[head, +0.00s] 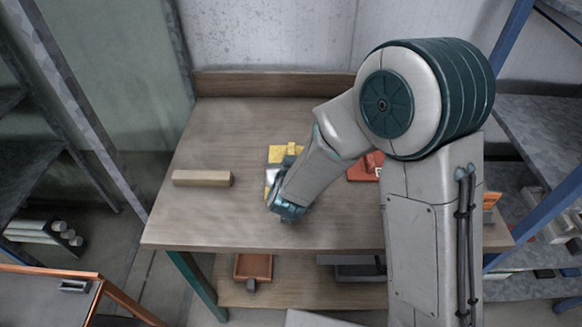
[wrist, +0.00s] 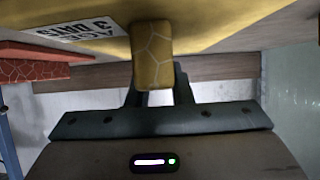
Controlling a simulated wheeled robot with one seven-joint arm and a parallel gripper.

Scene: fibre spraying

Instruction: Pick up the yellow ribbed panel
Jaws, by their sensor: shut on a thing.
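The yellow ribbed panel (head: 285,152) is at the middle of the wooden table, partly hidden under my forearm. In the wrist view its yellow face (wrist: 215,22) fills the top, with a white printed label that appears upside down. My gripper (wrist: 158,95) is shut on the panel's narrow yellow raised part, which stands between the dark fingers. In the head view the end of my arm (head: 287,208) is just in front of the panel, and the fingers are hidden. I cannot tell whether the panel rests on the table or is slightly raised.
A wooden block (head: 203,178) lies to the left on the table (head: 215,225). A red piece (head: 365,167) is right of the panel, close to my arm. A brown tray (head: 253,267) stands on the lower shelf. The table's front left is clear.

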